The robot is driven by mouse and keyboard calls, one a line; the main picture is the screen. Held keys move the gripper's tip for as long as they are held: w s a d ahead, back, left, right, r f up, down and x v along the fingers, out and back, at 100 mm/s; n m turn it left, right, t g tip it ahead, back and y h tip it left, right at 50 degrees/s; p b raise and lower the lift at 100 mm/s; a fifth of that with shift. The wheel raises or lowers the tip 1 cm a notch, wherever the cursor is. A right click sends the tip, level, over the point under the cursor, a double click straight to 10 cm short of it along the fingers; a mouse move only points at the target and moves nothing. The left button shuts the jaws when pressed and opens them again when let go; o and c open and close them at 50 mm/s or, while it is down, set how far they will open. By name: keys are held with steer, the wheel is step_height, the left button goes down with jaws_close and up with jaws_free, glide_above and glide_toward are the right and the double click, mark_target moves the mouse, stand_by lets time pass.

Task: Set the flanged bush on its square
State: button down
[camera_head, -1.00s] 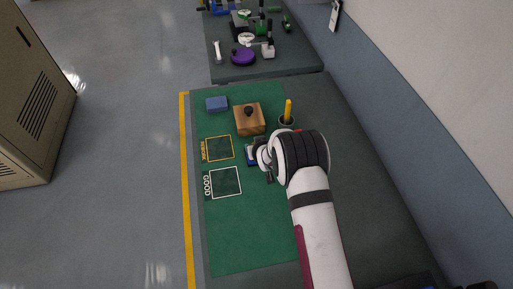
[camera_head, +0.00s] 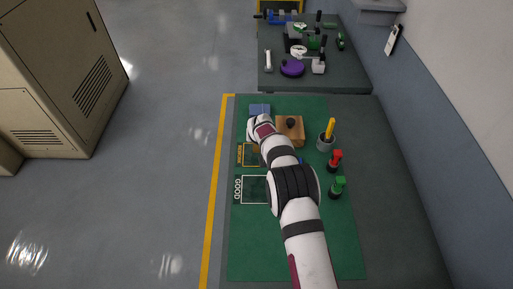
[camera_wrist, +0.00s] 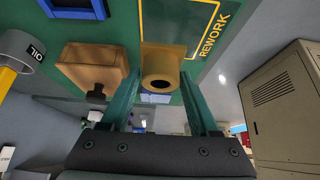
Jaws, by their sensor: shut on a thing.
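The flanged bush (camera_wrist: 160,70), a tan brass-coloured ring with a dark bore, sits between the fingers of my gripper (camera_wrist: 160,82) in the wrist view. The gripper is shut on it. The yellow-outlined REWORK square (camera_wrist: 185,25) lies by the bush; whether the bush touches the mat I cannot tell. In the head view my wrist is over the far end of the mat, near the REWORK square (camera_head: 243,155), and hides most of the gripper and bush. The white-outlined GOOD square (camera_head: 254,189) is nearer and partly covered by my arm.
A blue block (camera_head: 260,107) and a wooden block with a black knob (camera_head: 290,130) stand close to my wrist. The near mat (camera_head: 255,245) is clear.

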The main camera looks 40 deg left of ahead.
mark_target(256, 147)
steer(key=f, duration=0.1)
steer(key=a+f, duration=0.1)
steer(key=f, duration=0.3)
steer(key=shift+s+a, duration=0.3)
steer(key=shift+c, duration=0.6)
jaws_free()
steer(key=shift+f, duration=0.1)
